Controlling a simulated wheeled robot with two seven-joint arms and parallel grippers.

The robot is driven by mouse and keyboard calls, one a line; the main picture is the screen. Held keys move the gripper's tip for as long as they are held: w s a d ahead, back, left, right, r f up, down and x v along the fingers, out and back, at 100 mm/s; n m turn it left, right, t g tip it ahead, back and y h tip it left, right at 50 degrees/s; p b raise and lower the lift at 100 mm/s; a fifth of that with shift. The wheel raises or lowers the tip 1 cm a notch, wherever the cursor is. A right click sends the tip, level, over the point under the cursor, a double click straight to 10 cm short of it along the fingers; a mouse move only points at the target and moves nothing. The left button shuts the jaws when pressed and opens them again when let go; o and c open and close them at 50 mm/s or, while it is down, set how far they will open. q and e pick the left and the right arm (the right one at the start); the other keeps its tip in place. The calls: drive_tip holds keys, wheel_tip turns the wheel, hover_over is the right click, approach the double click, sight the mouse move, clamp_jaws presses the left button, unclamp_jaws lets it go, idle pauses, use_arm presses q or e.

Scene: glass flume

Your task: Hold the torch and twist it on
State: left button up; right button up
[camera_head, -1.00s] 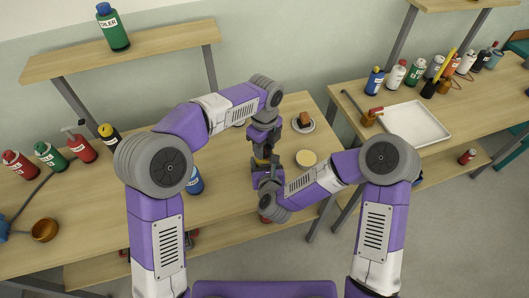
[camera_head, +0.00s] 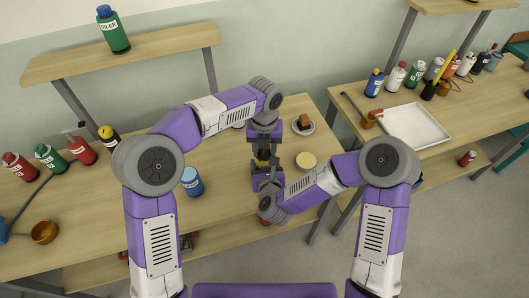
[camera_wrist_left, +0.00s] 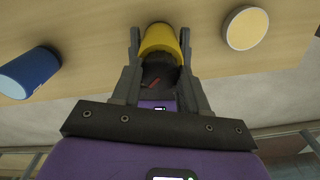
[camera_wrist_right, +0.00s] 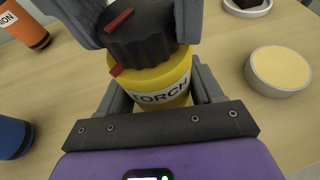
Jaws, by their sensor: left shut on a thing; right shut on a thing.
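The torch has a yellow body (camera_wrist_right: 165,82) labelled TORCH and a black ribbed knob (camera_wrist_right: 140,38) on top. It is upright above the table and also shows small in the head view (camera_head: 262,158). My right gripper (camera_wrist_right: 160,95) is shut around the yellow body. My left gripper (camera_wrist_left: 160,50) is shut on the torch from the opposite side, its fingers beside the black knob in the right wrist view. One red mark is on the knob and another is at the body's rim, on roughly the same side; I cannot tell whether they line up exactly.
A blue can (camera_head: 192,181) stands left of the grippers on the wooden table (camera_head: 225,205). A round cream-topped tub (camera_head: 306,160) and a plate (camera_head: 303,127) with a brown block are to the right. Several bottles stand at far left. A white tray (camera_head: 418,123) is on the right bench.

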use_arm(q)
drive_tip(key=o, duration=0.6)
drive_tip(key=shift+o, duration=0.2)
drive_tip(key=n, duration=1)
